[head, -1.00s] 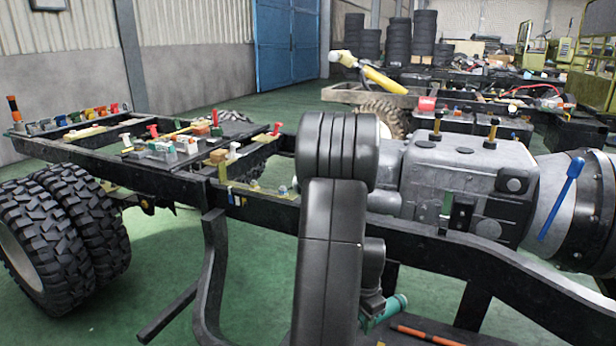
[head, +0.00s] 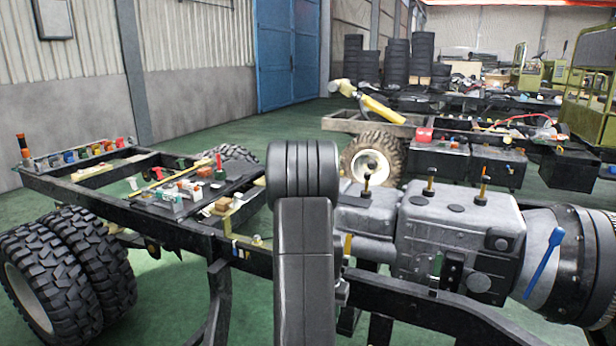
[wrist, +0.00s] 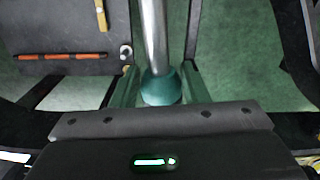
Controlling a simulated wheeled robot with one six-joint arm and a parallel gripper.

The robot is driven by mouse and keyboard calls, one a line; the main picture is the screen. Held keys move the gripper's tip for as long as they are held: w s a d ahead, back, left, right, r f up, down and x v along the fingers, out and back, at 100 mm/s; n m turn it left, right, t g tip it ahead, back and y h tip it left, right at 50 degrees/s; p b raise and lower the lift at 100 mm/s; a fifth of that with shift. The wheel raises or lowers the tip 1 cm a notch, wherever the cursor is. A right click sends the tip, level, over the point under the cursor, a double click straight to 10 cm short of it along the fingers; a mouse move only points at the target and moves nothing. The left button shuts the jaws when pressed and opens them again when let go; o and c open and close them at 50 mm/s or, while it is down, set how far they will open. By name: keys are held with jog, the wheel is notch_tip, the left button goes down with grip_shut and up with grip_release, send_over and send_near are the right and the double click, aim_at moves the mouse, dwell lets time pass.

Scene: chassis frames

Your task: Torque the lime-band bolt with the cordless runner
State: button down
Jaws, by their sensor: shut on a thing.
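In the wrist view my gripper (wrist: 160,92) is shut around the teal end of a tool with a plain silver shaft (wrist: 154,35). I take this tool for the cordless runner; most of its body is hidden. The shaft points away from the gripper, over green floor between dark frame parts. In the head view my arm stands in the middle, and the gripper and tool are out of sight behind or below it. I cannot make out a lime band on any bolt.
A black chassis rail (head: 180,226) runs across the head view, with a grey gearbox (head: 455,240) at right and large tyres (head: 85,265) at left. A small parts tray (head: 180,198) sits on the frame. The wrist view shows an orange-striped bar (wrist: 62,56) on a dark panel.

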jog(key=w+a+r+n+p, duration=0.3)
jog(key=a+r+n+p, duration=0.15)
jog(key=r+p, duration=0.3)
jog(key=s+f, duration=0.4)
jog(key=f, duration=0.1)
jog(key=shift+s+a+f+m+b, duration=0.25)
jog(key=shift+s+f+m+b, duration=0.1)
jog(key=shift+s+f+b, duration=0.1)
dwell(1.0)
